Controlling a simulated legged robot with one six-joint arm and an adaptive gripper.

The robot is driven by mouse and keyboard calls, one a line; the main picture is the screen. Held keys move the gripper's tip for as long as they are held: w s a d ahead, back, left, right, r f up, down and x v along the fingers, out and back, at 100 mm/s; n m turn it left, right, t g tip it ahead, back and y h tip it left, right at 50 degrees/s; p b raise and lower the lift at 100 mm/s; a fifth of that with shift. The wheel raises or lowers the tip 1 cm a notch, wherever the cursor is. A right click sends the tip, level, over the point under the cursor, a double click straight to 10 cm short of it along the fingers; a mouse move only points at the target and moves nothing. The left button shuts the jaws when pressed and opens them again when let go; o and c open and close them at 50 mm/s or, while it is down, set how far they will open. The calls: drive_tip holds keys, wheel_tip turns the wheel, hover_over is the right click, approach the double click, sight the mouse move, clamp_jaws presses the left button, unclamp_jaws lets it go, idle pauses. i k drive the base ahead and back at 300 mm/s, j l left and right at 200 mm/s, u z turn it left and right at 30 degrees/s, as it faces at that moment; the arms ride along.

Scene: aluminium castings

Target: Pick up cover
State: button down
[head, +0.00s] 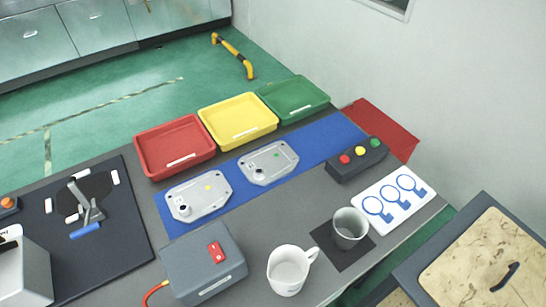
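Two silver cast plates that look like covers lie flat on the blue mat (328,139) in the head view. The nearer cover (206,203) has a yellow dot, and the farther cover (259,174) to its right has a green dot. Each has a small round dark-centred feature near its left end. They lie apart, and nothing rests on them. I cannot tell which one the task means. My gripper is not in view.
Red (170,164), yellow (228,134) and green trays (279,115), looking empty, stand behind the covers. A grey switch box (185,270), white jug (284,278), grey cup (343,239) and button box (342,172) surround the mat. A clamp with a blue handle (86,231) stands left.

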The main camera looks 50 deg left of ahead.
sight(267, 165)
drive_tip(key=l+u, duration=0.15)
drive_tip(key=u, duration=0.3)
drive_tip(key=k+l+u, duration=0.1)
drive_tip(key=u, duration=0.35)
drive_tip(key=l+u, duration=0.1)
drive_tip(key=u, duration=0.3)
drive_tip(key=l+u, duration=0.1)
drive_tip(key=u, duration=0.35)
drive_tip(key=k+u, duration=0.1)
drive_tip(key=u, duration=0.3)
drive_tip(key=i+l+u, duration=0.15)
drive_tip(key=i+j, duration=0.05)
drive_tip(key=i, duration=0.05)
